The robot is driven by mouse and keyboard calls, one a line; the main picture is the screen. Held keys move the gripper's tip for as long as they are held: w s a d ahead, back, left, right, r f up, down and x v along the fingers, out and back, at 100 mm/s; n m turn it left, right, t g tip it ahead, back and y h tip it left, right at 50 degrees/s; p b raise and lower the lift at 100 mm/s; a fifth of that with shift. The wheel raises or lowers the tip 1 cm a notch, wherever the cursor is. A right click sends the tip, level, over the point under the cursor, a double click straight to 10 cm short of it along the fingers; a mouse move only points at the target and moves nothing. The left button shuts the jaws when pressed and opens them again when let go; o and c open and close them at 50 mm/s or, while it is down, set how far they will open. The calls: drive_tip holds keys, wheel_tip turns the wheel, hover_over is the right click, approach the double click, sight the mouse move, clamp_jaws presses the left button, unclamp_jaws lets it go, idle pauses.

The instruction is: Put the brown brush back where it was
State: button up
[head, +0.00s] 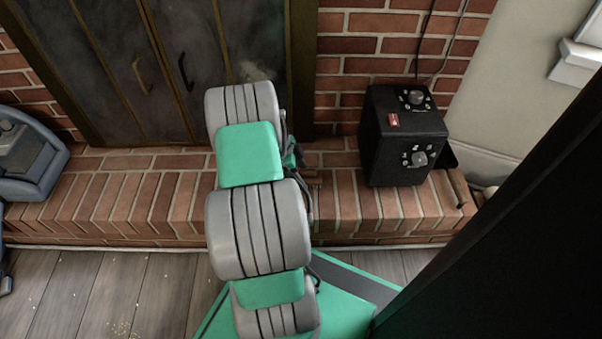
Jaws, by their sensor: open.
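A brown handle-like piece (460,188) lies on the right end of the brick hearth, beside the black box. It may be the brown brush, but it is small and partly hidden, so I cannot tell for sure. A dark flat piece (447,155) shows just behind it, against the box. My arm rises through the middle of the head view and covers part of the hearth and fireplace doors. My gripper's fingers do not show; they are out of sight behind the arm.
The black box (402,135) with knobs and cables stands on the brick hearth (120,195). A blue-grey object (28,160) is at the far left. Glass fireplace doors (150,70) stand behind. A dark panel fills the lower right.

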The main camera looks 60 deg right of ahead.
drive_tip(key=p+v, duration=0.5)
drive_tip(key=v, duration=0.7)
drive_tip(key=w+a+r+n+t, duration=0.2)
drive_tip(key=w+a+r+n, duration=0.5)
drive_tip(key=w+a, duration=0.1)
drive_tip(key=w+a+r+n+t, duration=0.1)
drive_tip(key=w+a+r+n, duration=0.15)
drive_tip(key=a+n, duration=0.4)
drive_tip(key=w+a+r+n+t, duration=0.1)
drive_tip(key=w+a+r+n, duration=0.2)
drive_tip(key=a, duration=0.6)
drive_tip(key=s+a+r+n+t+y, duration=0.1)
drive_tip(key=s+a+n, duration=0.2)
drive_tip(key=a+n, duration=0.5)
drive_tip(key=s+a+r+n+t+y, duration=0.15)
drive_tip(key=s+a+n, duration=0.35)
drive_tip(key=a, duration=0.5)
wheel_tip(320, 180, up, 41)
drive_tip(key=w+n+p, duration=0.1)
drive_tip(key=w+p, duration=0.1)
drive_tip(key=p, duration=3.6)
drive_tip(key=shift+w+r+t, duration=0.2)
drive_tip(key=shift+w+t, duration=0.15)
drive_tip(key=shift+w, duration=0.05)
drive_tip(key=shift+d+h, duration=0.1)
drive_tip(key=shift+h, duration=0.15)
